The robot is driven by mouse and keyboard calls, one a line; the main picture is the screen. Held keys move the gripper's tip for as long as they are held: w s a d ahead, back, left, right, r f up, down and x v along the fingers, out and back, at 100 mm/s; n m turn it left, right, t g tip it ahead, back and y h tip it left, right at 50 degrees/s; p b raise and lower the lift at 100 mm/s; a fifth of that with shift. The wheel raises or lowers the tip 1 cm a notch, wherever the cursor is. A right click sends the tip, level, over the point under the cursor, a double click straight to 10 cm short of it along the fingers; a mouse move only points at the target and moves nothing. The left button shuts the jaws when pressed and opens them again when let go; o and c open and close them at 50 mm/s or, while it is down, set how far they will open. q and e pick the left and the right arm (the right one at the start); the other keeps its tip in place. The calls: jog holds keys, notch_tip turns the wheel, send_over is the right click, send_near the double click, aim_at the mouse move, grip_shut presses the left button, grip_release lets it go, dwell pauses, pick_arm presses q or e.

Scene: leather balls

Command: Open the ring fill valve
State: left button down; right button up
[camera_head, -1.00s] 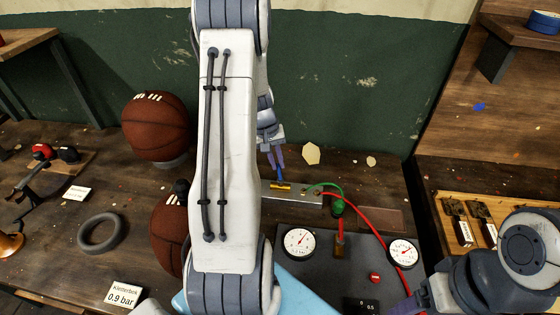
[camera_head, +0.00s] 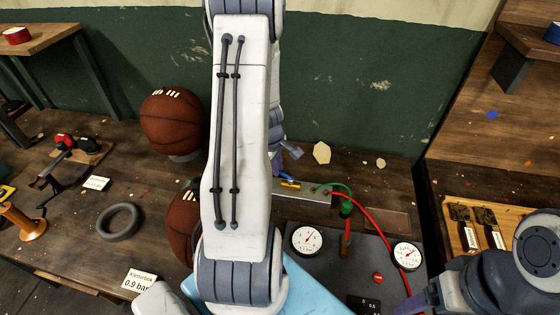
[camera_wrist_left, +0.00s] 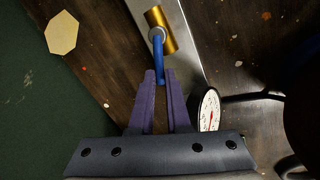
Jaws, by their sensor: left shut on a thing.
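The valve is a brass body (camera_wrist_left: 168,35) with a blue lever (camera_wrist_left: 159,64), set on a grey metal bar (camera_wrist_left: 190,62). The brass body also shows in the head view (camera_head: 291,184). My left gripper (camera_wrist_left: 160,78) is shut on the free end of the blue lever, with its purple fingers on either side. In the head view, my left arm hides much of this gripper. My right gripper (camera_head: 424,299) is at the lower right, away from the valve; whether its fingers are open is unclear.
A left gauge (camera_head: 307,239) and right gauge (camera_head: 406,255) sit on the dark panel. Two basketballs, upper (camera_head: 172,121) and lower (camera_head: 183,225), and a black ring (camera_head: 119,222) are left.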

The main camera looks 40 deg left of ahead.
pick_arm(q)
jog(key=shift+s+d+n+y+p, duration=0.2)
jog(key=shift+s+n+p, duration=0.2)
jog(key=shift+n, duration=0.65)
jog(key=shift+s+d+n+y+p, duration=0.2)
jog(key=shift+s+n+p, duration=0.15)
jog(key=shift+n, duration=0.7)
jog(key=c, duration=0.9)
grip_release()
jog(key=p+v, duration=0.8)
jog(key=v, duration=0.2)
jog(key=shift+w+r+p, duration=0.1)
jog(key=shift+r+p, duration=0.15)
jog(key=shift+p, duration=0.1)
